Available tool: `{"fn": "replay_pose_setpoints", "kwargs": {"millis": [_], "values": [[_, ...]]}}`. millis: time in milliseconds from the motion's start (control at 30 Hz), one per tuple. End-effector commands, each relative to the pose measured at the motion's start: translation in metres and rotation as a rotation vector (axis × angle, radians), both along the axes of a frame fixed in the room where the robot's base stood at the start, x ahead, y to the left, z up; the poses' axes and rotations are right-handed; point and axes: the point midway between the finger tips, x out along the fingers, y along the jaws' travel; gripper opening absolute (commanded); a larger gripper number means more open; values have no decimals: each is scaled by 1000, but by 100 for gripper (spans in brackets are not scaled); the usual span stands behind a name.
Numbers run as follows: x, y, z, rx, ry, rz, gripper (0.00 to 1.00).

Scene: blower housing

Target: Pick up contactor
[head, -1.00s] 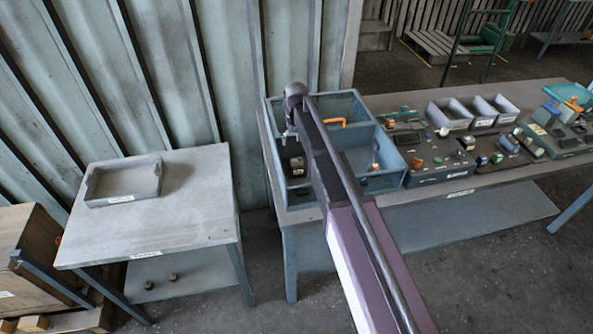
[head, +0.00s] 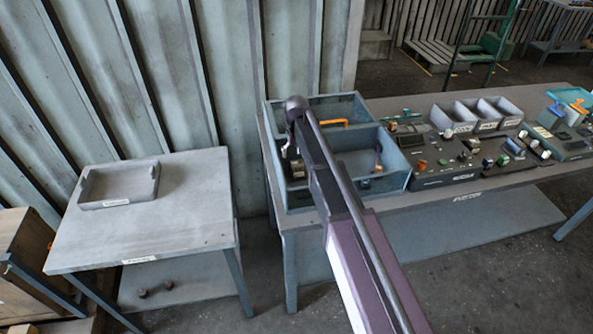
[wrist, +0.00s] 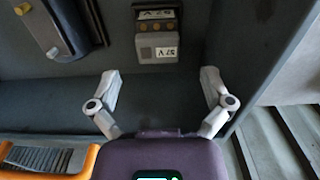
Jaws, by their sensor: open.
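A dark and grey block with white labels and brass-coloured terminals, which looks like the contactor (wrist: 158,38), lies in a grey-blue bin compartment (wrist: 150,88) at the top middle of the wrist view. My gripper (wrist: 159,75) is open and empty, its two fingers spread wide. The block lies beyond the fingertips, roughly centred between them, and is not gripped. In the head view my gripper (head: 288,151) is over the left part of the divided bin (head: 385,184), and my arm hides part of that compartment.
A dark device with a light plate (wrist: 62,28) lies left of the block. An orange-handled tool (wrist: 45,157) is at the wrist view's lower left. The bin wall (wrist: 268,62) rises close on the right. A shallow tray (head: 100,202) stands on the left table.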

Motion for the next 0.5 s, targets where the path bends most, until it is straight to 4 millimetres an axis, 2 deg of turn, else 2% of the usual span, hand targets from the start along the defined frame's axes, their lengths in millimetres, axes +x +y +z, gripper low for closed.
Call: {"fn": "replay_pose_setpoints", "kwargs": {"millis": [267, 500], "values": [[0, -1, -3, 0, 0, -1, 100], [1, -2, -18, 0, 0, -1, 100]]}}
